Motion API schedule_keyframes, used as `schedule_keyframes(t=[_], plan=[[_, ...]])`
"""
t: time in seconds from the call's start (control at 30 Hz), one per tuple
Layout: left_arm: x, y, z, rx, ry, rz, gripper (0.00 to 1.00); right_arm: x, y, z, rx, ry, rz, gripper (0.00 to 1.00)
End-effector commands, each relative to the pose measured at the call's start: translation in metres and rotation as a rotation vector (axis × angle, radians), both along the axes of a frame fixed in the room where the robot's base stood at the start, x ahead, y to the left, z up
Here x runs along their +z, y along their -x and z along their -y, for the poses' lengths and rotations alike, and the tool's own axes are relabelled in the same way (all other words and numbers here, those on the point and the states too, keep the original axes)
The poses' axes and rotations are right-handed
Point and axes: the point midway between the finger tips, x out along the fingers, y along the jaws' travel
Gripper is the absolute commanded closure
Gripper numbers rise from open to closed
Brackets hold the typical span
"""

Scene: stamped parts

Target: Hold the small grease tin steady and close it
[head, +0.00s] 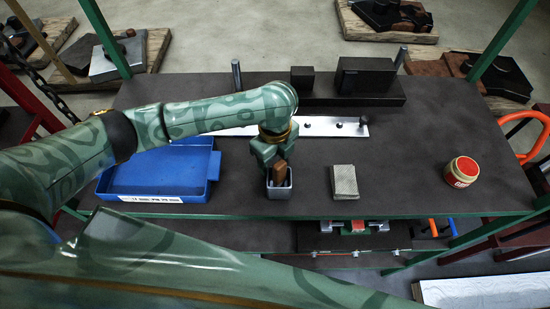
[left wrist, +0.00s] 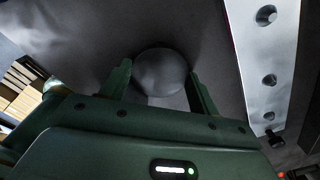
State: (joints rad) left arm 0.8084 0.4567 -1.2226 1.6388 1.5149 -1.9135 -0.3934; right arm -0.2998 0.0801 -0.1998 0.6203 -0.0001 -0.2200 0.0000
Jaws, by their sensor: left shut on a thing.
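A red tin with a pale top (head: 462,171) stands apart at the right of the table. My right gripper is not in view.
A blue tray (head: 160,183) lies left of the gripper. A grey ribbed block or cloth stack (head: 344,182) lies to the right. A pale metal strip with holes (head: 335,127) and dark blocks (head: 365,77) are behind. The table (head: 410,170) is clear before the red tin.

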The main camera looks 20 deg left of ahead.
Motion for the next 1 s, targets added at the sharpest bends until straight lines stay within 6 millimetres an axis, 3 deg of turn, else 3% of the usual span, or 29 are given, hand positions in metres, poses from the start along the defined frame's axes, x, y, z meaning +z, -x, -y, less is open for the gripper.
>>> schedule_keyframes(t=[0.5, 0.67, 0.97, 1.0], plan=[[0.088, -0.001, 0.0, 0.0, 0.0, 0.001, 0.6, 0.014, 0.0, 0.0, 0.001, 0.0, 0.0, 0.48], [0.098, 0.0, 0.0, 0.0, 0.0, -0.001, 0.6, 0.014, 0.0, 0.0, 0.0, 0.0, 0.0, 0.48], [0.098, 0.0, 0.0, 0.001, 0.0, -0.002, 0.6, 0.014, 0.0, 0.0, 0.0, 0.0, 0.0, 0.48], [0.098, 0.0, 0.0, 0.001, 0.0, -0.002, 0.6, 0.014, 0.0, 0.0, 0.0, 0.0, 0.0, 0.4]])
